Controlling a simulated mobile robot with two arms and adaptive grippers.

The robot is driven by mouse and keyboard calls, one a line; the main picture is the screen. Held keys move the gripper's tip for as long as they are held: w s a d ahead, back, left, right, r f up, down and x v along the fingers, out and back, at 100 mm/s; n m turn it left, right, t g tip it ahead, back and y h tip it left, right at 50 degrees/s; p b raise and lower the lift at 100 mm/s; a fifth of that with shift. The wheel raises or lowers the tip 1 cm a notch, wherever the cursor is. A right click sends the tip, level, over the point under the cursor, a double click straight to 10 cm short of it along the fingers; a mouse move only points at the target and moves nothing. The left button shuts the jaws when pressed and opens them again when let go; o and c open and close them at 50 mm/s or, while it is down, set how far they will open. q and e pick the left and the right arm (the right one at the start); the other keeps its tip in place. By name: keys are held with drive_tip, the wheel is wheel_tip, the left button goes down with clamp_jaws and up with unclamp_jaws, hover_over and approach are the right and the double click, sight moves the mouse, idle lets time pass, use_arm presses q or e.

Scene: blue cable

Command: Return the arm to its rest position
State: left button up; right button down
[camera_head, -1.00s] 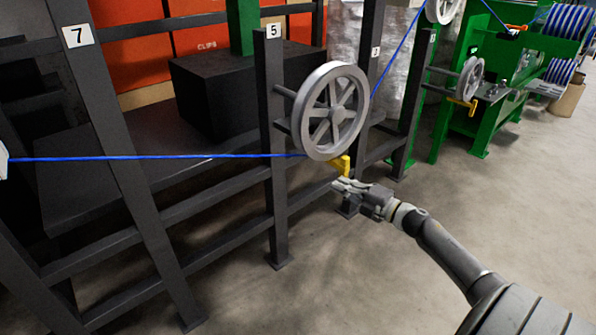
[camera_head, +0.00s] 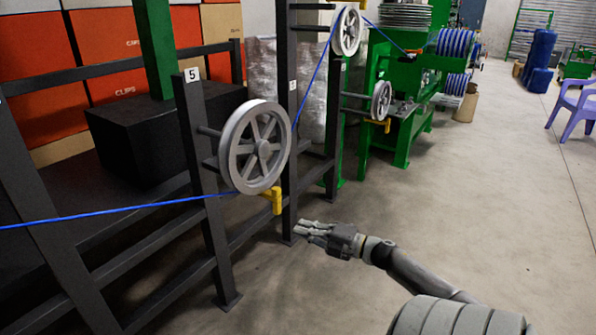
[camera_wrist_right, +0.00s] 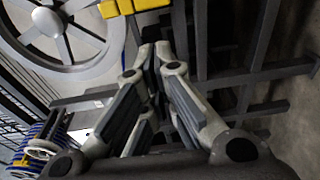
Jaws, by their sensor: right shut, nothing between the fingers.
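My right gripper (camera_head: 306,232) is shut and empty in the head view. It is in the air to the lower right of the large grey wheel (camera_head: 279,145) on the rack, apart from it. In the right wrist view my right gripper (camera_wrist_right: 154,50) has its fingers together at the tips. The wheel also shows at the upper left of that view (camera_wrist_right: 62,22). The blue cable (camera_head: 130,207) runs from the left edge to this wheel and on up to a higher wheel (camera_head: 346,31). My left gripper is out of view.
A yellow bracket (camera_head: 275,198) juts out below the large wheel and shows at the top of the wrist view (camera_wrist_right: 132,6). The dark rack post marked 5 (camera_head: 209,200) stands left of my gripper. Concrete floor (camera_head: 480,200) is open to the right. A purple chair (camera_head: 577,107) stands at far right.

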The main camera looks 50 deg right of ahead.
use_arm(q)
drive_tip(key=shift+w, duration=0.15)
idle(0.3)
